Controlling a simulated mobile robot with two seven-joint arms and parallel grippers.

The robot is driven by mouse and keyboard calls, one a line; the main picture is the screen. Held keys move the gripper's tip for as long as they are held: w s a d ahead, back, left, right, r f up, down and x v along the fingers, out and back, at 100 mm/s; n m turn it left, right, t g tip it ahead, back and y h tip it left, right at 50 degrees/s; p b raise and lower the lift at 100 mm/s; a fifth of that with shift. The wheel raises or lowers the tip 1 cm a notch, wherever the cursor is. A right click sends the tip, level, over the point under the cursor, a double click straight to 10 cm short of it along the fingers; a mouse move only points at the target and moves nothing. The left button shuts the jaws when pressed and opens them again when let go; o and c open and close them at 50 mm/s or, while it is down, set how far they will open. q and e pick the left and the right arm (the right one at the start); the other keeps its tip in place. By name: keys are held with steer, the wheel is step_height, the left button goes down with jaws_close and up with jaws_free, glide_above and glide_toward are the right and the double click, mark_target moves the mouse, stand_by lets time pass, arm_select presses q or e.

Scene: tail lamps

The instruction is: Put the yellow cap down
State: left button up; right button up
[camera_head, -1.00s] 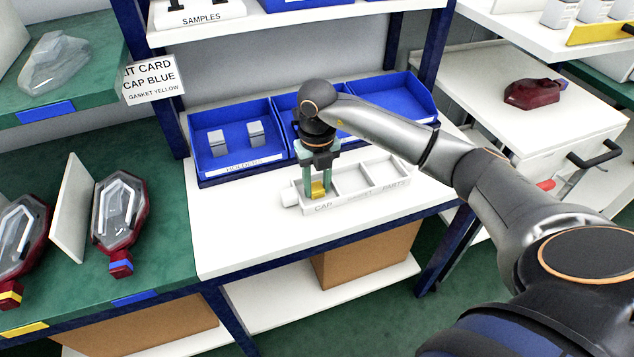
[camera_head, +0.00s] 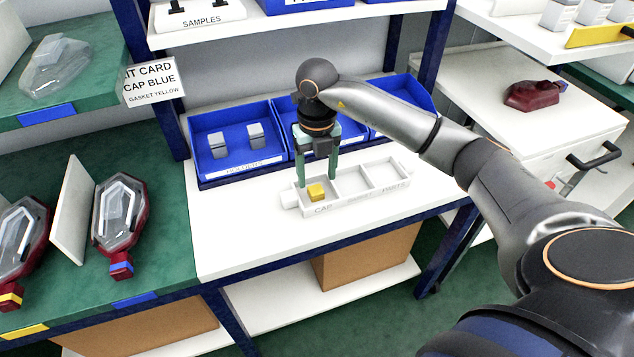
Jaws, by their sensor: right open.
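The yellow cap (camera_head: 317,192) lies in the left compartment, labelled CAP, of the white parts tray (camera_head: 353,201) on the white shelf. My right gripper (camera_head: 316,182) is open above that compartment. Its green fingers point down, one on each side and a little above or behind the cap. The cap is not held between them. My left gripper is not in view.
The tray's other two compartments (camera_head: 352,182) look empty. Blue bins (camera_head: 238,140) stand behind the tray, the left one with two grey holders. Red tail lamps (camera_head: 120,215) lie on the green bench at left. A sign (camera_head: 152,82) reads CAP BLUE, GASKET YELLOW.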

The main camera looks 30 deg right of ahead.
mark_target(317, 191)
step_height(317, 191, up, 8)
stand_by(0.5)
